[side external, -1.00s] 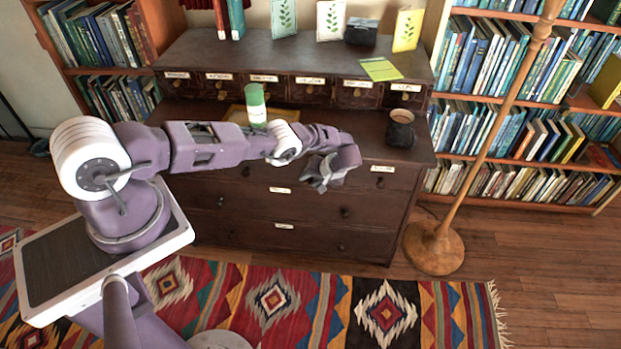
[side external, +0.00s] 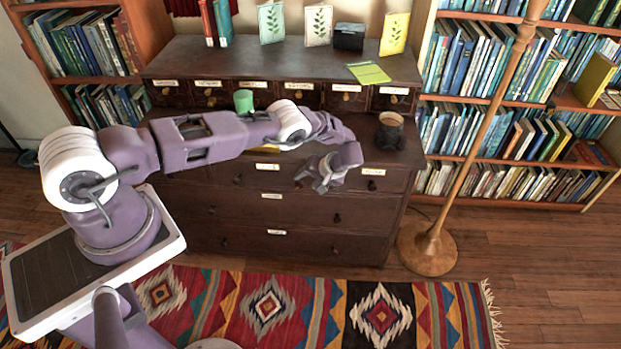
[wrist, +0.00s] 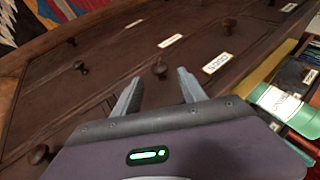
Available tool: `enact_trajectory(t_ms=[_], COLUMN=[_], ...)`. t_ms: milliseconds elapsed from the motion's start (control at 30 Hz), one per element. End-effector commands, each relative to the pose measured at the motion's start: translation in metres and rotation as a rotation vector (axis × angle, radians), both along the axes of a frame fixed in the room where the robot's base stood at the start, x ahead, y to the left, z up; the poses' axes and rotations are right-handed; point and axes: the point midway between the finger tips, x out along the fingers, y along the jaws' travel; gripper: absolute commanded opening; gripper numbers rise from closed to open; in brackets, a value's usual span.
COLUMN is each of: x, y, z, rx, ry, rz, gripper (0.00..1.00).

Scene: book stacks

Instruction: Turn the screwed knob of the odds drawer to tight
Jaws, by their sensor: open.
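My gripper (side external: 322,180) is open and empty in front of the upper drawers of a dark wooden chest. In the wrist view my two grey fingers (wrist: 160,88) are spread apart. A round dark knob (wrist: 160,69) shows in the gap between them, beyond the fingertips; I see no contact. The lettering is too small to read, so I cannot tell which drawer is odds, nor how tight any knob is.
Other knobs (wrist: 228,25) dot the drawer fronts, which look closed. A dark mug (side external: 389,135) and a green-topped container (side external: 243,101) stand on the chest. A floor lamp (side external: 428,245) stands at its right, before bookshelves. A patterned rug (side external: 300,310) lies in front.

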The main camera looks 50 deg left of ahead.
Motion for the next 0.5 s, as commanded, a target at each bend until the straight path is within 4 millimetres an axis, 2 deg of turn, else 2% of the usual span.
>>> enact_trajectory(t_ms=[167, 500], x=[0.001, 0.001], y=[-0.012, -0.011], z=[0.017, 0.018], rx=[0.001, -0.005], ry=[0.000, -0.007], rz=[0.000, -0.001], gripper=[0.49, 0.49])
